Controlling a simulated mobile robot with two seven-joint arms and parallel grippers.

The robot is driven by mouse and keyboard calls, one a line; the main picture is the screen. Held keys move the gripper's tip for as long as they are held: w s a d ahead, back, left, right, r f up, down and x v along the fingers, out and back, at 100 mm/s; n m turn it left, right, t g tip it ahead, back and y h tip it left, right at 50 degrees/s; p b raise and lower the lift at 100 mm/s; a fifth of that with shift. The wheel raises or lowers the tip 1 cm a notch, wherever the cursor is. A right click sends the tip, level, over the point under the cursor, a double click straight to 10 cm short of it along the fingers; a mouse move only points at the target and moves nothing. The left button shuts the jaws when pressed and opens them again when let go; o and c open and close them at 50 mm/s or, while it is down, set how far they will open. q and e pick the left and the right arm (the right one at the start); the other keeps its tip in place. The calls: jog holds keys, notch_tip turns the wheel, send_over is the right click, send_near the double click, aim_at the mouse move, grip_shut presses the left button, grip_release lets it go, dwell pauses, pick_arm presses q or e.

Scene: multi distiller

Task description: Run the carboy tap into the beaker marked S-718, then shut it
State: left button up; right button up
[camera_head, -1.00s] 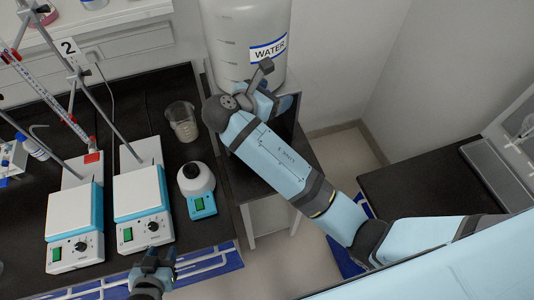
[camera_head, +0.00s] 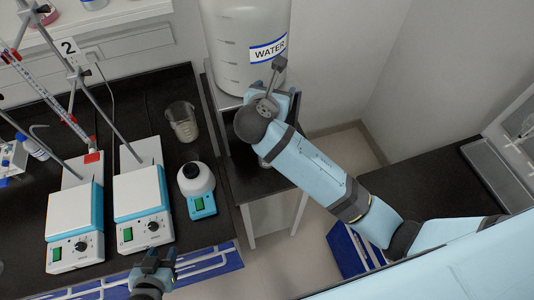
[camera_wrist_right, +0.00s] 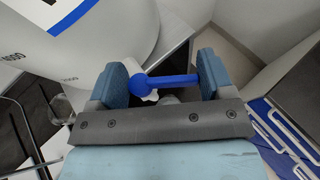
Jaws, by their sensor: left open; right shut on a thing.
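The white carboy (camera_head: 240,45) with a blue-edged WATER label stands on a raised stand at the top centre of the head view. My right gripper (camera_wrist_right: 162,80) is at the front of it, shut on the tap's blue lever (camera_wrist_right: 172,79), which spans between the fingers. In the head view my right wrist hides the tap. A glass beaker (camera_head: 182,121) stands on the black bench left of the stand; I cannot read any marking on it. Something pale shows partly below my right wrist, too hidden to name. My left gripper (camera_head: 156,262) is open and empty at the bench's front edge.
Two hotplate stirrers (camera_head: 141,205) with stands and a small mixer (camera_head: 197,190) occupy the bench left of the carboy stand. A blue crate (camera_head: 350,250) is on the floor to the right. Another dark bench (camera_head: 420,190) is at the right.

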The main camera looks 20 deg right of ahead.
jog(key=n+y, duration=0.1)
jog(key=f+n+t+y, duration=0.1)
jog(key=y, duration=0.1)
jog(key=shift+w+d+n, duration=0.1)
jog(key=shift+d+n, duration=0.1)
jog(key=shift+n, duration=0.2)
jog(key=shift+r, duration=0.1)
pick_arm(q)
jog(key=shift+w, duration=0.15)
pick_arm(e)
jog(key=n+y, duration=0.1)
jog(key=y, duration=0.1)
jog(key=w+n+t+y, duration=0.1)
jog(key=n+y, duration=0.1)
jog(key=shift+d+r+n, duration=0.1)
jog(key=shift+n, duration=0.2)
